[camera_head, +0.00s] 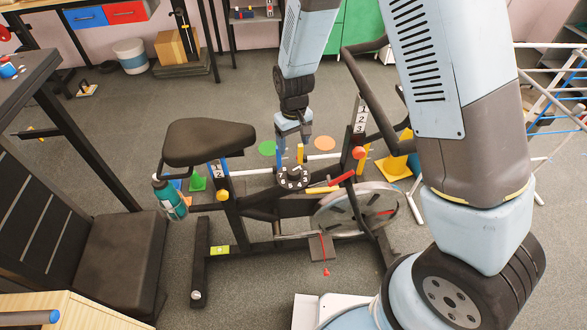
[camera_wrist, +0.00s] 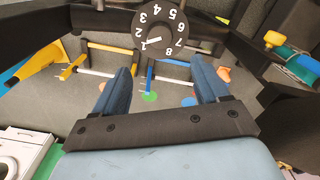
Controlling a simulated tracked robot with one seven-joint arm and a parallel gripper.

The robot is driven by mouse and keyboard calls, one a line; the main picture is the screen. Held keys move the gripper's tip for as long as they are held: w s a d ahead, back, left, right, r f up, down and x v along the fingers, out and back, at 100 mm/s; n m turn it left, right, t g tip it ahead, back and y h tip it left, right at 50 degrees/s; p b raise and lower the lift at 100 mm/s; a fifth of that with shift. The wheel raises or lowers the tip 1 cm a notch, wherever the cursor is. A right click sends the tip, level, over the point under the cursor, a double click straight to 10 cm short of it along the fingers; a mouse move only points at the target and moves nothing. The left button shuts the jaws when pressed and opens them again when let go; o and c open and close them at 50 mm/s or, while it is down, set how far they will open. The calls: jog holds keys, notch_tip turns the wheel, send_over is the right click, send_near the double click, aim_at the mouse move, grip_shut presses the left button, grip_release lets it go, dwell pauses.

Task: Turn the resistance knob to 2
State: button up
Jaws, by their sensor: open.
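The resistance knob (camera_head: 293,179) is a round black dial with white numbers on the frame of an exercise bike, between seat and handlebar. In the wrist view the knob (camera_wrist: 160,27) shows at the top, beyond the fingertips, with numbers running up to 8. Its white pointer mark appears to point toward 1. My gripper (camera_head: 292,140) hangs just above the knob in the head view. In the wrist view my gripper (camera_wrist: 161,68) has its two blue fingers spread wide with nothing between them. The fingers look apart from the knob.
The black seat (camera_head: 209,142) stands left of my gripper. The handlebar (camera_head: 366,95) and a numbered post (camera_head: 360,115) stand right. The grey flywheel (camera_head: 345,212) is lower right. A bench (camera_head: 110,252) is at left. Grey floor (camera_head: 150,115) lies open behind the bike.

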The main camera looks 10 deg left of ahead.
aim_at(294, 170)
notch_tip(294, 170, down, 13)
jog(key=shift+r, duration=0.2)
dwell(0.4)
jog(key=shift+c, duration=0.2)
jog(key=c, duration=1)
jog(key=shift+m, duration=1.9)
jog(key=o, duration=1)
jog(key=shift+o, duration=0.2)
notch_tip(294, 170, up, 14)
jog(key=shift+f, duration=0.15)
